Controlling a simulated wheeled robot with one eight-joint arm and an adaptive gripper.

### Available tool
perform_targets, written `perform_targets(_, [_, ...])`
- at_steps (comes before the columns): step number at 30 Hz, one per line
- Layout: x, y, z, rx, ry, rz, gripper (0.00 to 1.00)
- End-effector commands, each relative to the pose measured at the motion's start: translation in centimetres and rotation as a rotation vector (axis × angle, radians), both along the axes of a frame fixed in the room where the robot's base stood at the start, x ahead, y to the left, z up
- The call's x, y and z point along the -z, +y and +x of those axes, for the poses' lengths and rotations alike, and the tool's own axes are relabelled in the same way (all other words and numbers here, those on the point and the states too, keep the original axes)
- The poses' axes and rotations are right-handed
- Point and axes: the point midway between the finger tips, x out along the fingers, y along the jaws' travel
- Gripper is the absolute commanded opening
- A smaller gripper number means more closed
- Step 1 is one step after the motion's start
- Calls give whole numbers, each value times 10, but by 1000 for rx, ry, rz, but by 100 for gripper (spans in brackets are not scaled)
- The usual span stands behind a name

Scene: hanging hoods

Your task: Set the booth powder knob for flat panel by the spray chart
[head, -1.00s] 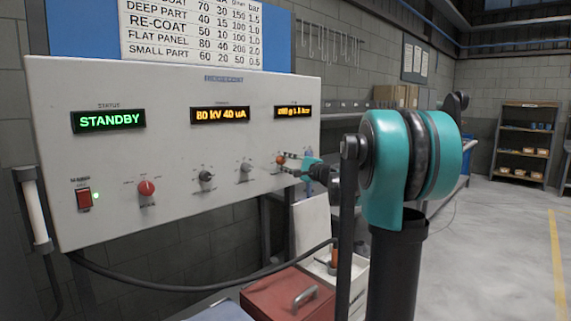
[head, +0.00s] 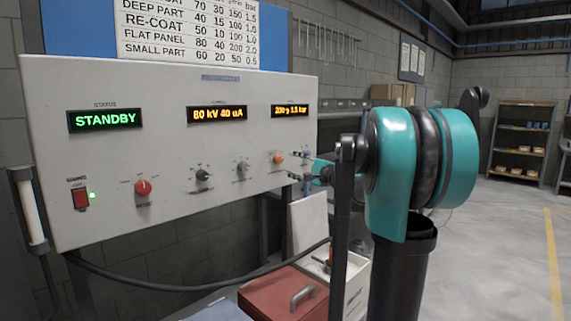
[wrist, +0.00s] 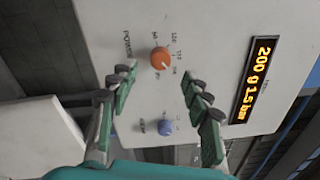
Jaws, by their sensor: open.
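The orange powder knob (head: 278,159) is on the right part of the white booth panel (head: 160,90). It also shows in the wrist view (wrist: 160,58), its pointer toward the end of its printed scale nearer the display. My gripper (head: 297,167) is open just off the panel, right of the knob. In the wrist view my fingers (wrist: 159,80) stand apart on either side below the knob, not touching it. The right display (wrist: 254,80) reads 200 g 1.5 bar. The spray chart (head: 190,32) above lists flat panel as 80, 40, 200, 2.0.
A red knob (head: 143,188), a black knob (head: 203,175) and a red switch (head: 80,199) are farther left. A red toolbox (head: 285,292) stands below the panel.

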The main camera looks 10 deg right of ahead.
Motion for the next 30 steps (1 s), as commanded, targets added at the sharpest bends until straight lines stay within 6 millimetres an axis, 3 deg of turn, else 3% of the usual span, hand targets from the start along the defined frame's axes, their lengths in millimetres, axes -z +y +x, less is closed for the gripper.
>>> perform_targets(6, [2,-25,-34,3,0,0,49])
perform_targets(15, [4,-37,-52,0,0,0,49])
perform_targets(26, [8,-33,-55,-7,4,-17,49])
perform_targets(30, [44,-5,-73,-51,39,-142,49])
